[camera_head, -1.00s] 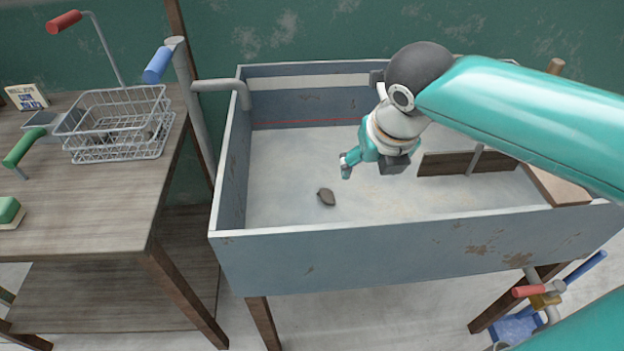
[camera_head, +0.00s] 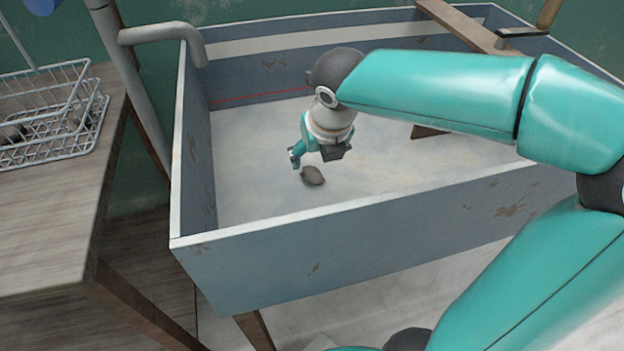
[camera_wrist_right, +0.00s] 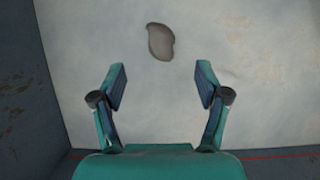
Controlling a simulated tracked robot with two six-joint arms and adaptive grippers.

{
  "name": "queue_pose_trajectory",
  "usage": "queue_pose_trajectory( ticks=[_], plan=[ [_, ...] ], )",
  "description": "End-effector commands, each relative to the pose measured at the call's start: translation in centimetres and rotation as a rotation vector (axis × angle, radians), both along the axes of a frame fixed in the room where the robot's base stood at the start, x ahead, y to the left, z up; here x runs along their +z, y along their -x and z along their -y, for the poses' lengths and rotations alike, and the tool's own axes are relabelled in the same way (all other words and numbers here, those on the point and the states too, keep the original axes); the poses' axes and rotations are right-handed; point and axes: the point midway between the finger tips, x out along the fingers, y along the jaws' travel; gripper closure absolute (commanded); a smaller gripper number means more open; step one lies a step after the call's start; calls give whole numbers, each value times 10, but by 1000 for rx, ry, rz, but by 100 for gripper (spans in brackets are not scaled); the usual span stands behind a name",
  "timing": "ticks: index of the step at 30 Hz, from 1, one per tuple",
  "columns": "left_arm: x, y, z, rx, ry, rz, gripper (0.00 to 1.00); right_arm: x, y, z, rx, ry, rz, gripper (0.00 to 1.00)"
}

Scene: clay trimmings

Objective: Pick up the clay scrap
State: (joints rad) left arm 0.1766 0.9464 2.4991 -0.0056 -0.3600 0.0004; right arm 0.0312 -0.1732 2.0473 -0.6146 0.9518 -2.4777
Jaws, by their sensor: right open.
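The clay scrap (camera_head: 313,176) is a small brown-grey lump on the pale floor of the blue-grey trough (camera_head: 330,245). My right gripper (camera_head: 312,161) hangs inside the trough, close to the scrap on its far side in the head view. In the right wrist view the scrap (camera_wrist_right: 160,41) lies beyond the fingertips, roughly centred between them. The right fingers (camera_wrist_right: 160,88) are apart with nothing between them. From the head view I cannot tell how high the gripper is above the floor. My left gripper is not in view.
The trough walls stand around the right arm, and a wooden bar (camera_head: 465,25) lies across the back right. A grey pipe (camera_head: 160,36) bends over the far left corner. On the left, a wire basket (camera_head: 60,148) with grey-brown lumps stands on a wooden table (camera_head: 60,215).

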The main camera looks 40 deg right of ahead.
Motion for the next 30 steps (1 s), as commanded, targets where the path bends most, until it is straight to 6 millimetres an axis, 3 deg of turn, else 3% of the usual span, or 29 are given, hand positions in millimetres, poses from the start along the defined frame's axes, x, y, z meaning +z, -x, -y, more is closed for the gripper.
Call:
queue_pose_trajectory(
  ticks=[1,3,13,21,30],
  plan=[
    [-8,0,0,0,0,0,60,-14,-3,2,0,-1,-3,25],
    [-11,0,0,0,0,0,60,-23,-8,3,2,1,-3,25],
    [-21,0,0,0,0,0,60,-41,-16,6,6,0,0,25],
    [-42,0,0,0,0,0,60,-76,-29,14,7,1,-3,25],
    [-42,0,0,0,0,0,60,-79,-32,15,8,0,1,25]
  ],
)
